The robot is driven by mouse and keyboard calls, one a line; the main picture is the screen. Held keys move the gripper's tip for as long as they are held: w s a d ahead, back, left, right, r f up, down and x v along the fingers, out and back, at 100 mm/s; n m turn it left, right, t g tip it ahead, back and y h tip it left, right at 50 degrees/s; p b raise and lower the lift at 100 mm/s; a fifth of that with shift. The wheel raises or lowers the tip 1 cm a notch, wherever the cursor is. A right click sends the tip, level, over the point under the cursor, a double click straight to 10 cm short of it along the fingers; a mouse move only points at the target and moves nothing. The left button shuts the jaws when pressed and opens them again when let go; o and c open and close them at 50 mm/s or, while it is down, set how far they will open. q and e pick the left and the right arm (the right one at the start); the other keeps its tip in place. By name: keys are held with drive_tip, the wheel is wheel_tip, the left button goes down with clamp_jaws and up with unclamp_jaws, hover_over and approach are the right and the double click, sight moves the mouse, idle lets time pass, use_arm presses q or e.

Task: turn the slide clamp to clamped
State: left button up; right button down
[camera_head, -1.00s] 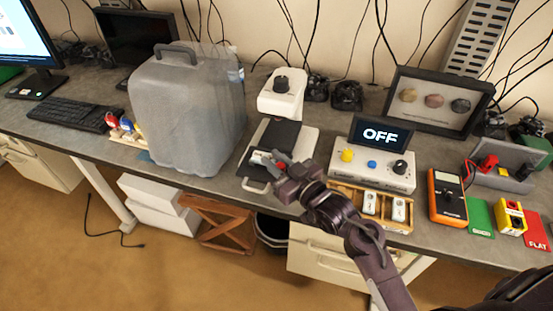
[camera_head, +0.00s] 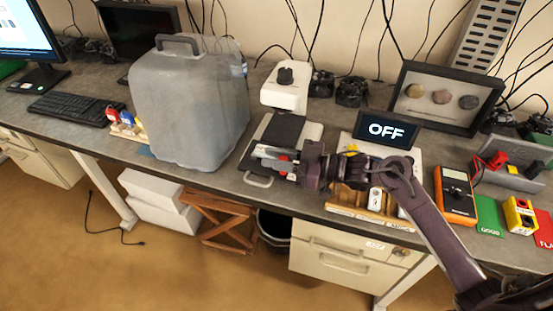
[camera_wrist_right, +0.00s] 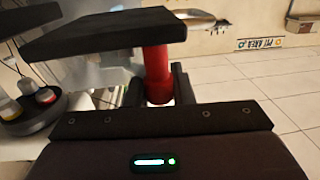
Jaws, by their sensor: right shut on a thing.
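The slide clamp stands on a flat device (camera_head: 312,133) with a black top plate, near the table's front edge. My right gripper (camera_head: 286,163) reaches in from the right and is shut on the clamp's red post (camera_head: 283,157). In the right wrist view, the red post (camera_wrist_right: 157,75) stands between the two dark fingers of the gripper (camera_wrist_right: 158,88), under a black plate (camera_wrist_right: 105,35). The gripper hides much of the clamp in the head view, so its exact setting is unclear. My left gripper is out of view.
A large grey jug (camera_head: 190,100) stands left of the device. A white unit with a black knob (camera_head: 287,88) stands behind it.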

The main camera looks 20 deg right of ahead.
idle(0.4)
drive_tip(key=c, duration=1.3)
unclamp_jaws()
drive_tip(key=shift+o, duration=0.2)
drive_tip(key=shift+s+d, duration=0.1)
drive_tip(key=shift+d, duration=0.1)
drive_tip(key=b+v, duration=0.2)
drive_tip(key=v, duration=0.5)
drive_tip(key=shift+b, duration=0.3)
drive_tip(key=shift+d+r, duration=0.1)
drive_tip(key=shift+d, duration=0.05)
